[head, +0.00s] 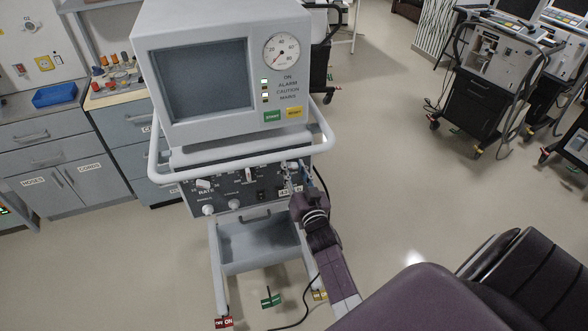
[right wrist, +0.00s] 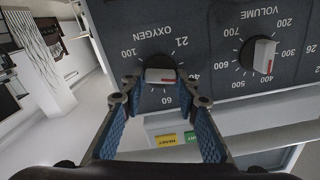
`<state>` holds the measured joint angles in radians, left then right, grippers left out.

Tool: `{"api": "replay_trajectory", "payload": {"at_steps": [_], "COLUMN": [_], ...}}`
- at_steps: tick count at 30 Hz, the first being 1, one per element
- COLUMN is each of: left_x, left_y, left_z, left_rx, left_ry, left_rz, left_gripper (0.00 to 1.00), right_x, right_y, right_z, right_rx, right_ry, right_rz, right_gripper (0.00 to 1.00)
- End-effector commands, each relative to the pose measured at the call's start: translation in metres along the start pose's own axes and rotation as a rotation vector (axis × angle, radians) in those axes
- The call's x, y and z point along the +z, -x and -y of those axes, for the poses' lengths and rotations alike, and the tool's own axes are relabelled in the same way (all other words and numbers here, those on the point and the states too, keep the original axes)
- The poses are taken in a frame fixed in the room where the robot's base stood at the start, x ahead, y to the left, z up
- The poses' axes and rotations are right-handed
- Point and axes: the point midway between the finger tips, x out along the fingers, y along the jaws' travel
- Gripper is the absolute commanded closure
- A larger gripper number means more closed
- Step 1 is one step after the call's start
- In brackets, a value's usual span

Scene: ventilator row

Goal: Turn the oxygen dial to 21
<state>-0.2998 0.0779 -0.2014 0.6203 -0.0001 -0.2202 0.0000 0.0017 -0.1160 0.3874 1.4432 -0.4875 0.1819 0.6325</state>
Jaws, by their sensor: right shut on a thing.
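The oxygen dial (right wrist: 160,76) is a dark round knob with a pale grip bar on the ventilator's dark panel (right wrist: 215,20). The numbers around it include 21 at the upper right, 60 below and 100 at the upper left. My right gripper (right wrist: 160,84) is shut on the dial, with one blue-padded finger on each side of the bar. I cannot tell exactly which number the bar points to. In the head view my right gripper (head: 291,180) reaches the right end of the ventilator's (head: 225,150) lower panel and hides the oxygen dial. My left gripper is not in view.
The volume dial (right wrist: 260,56) is close beside the oxygen dial. A white rail (head: 235,163) runs around the ventilator above the panel. A grey tray (head: 265,248) hangs below.

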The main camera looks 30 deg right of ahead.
Motion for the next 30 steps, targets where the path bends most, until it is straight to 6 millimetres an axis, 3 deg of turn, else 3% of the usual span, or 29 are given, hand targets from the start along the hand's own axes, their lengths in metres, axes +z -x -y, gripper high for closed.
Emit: {"api": "replay_trajectory", "payload": {"at_steps": [30], "left_x": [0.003], "left_y": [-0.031], "left_z": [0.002], "left_rx": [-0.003], "left_ry": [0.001], "left_rz": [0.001], "left_gripper": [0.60], "right_x": [0.004], "right_y": [0.000], "right_z": [0.003], "right_rx": [0.000], "right_ry": [0.878], "right_rz": [0.002], "right_gripper": [0.96]}}
